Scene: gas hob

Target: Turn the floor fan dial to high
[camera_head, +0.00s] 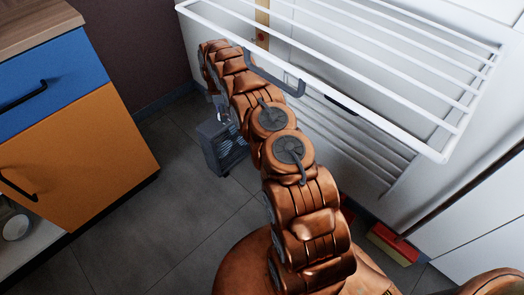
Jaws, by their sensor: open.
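The floor fan (226,150) is a small dark grey box with a slatted grille, standing on the floor left of my arm. Its dial is too small and too covered to make out. My copper arm reaches away from me and bends down at its far end. My gripper (220,110) is small and dark in this view, open, just over the top of the fan. I cannot tell whether it touches the fan or the dial.
A white wire drying rack (440,152) juts from the wall right of my arm. A blue and orange drawer cabinet (75,130) stands at left. A red object (393,240) lies low at right. Grey tiled floor (165,215) is clear between cabinet and arm.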

